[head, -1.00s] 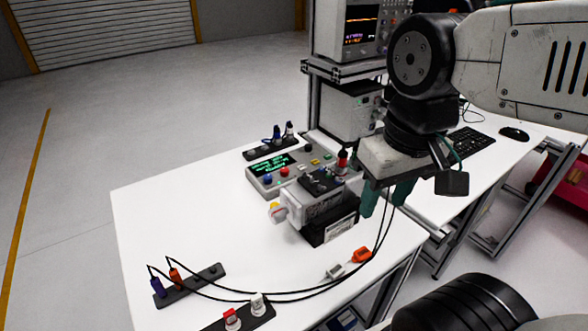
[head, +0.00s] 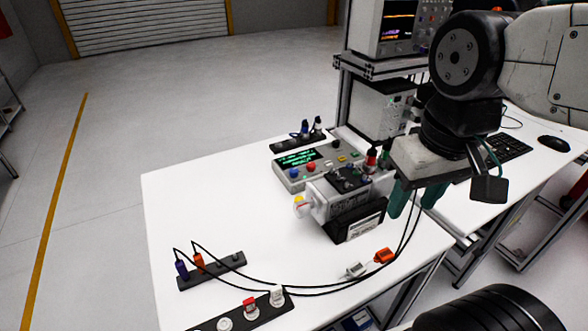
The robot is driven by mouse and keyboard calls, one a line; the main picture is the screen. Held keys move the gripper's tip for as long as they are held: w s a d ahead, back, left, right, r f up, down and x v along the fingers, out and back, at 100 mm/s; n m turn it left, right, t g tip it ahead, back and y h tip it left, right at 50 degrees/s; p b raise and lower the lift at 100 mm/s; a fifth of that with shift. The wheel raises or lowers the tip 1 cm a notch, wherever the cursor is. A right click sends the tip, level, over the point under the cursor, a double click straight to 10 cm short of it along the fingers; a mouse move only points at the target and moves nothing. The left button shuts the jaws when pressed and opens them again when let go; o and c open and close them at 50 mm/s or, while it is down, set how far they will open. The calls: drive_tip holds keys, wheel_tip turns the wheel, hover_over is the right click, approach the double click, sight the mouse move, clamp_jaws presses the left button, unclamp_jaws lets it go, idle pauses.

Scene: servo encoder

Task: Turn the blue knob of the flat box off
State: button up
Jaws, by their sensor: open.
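The flat box (head: 288,183) is a grey, low unit with a lit green display, lying on the white table behind the motor unit. Its blue knob (head: 293,173) is at the front left of its top face, beside a red knob (head: 311,167). Which way the blue knob points is too small to tell. My gripper (head: 411,205) has green fingers pointing down. It hangs to the right of the flat box and the motor unit, apart from the blue knob. It is open and nothing shows between its fingers.
The grey motor unit (head: 346,195) on a black base stands in front of the flat box. Black strips with plugs lie at the front left (head: 212,271), front (head: 242,312) and back (head: 296,143). Cables cross the table front. The table's left side (head: 220,210) is clear.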

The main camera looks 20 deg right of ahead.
drive_tip(key=m+g, duration=0.1)
drive_tip(key=m, duration=1.1)
hover_over(294, 170)
wheel_tip(294, 170, down, 8)
drive_tip(key=shift+f, duration=0.25)
drive_tip(key=shift+w+f, duration=0.1)
drive_tip(key=shift+f, duration=0.15)
wheel_tip(294, 170, down, 8)
drive_tip(key=shift+r, duration=0.25)
clamp_jaws()
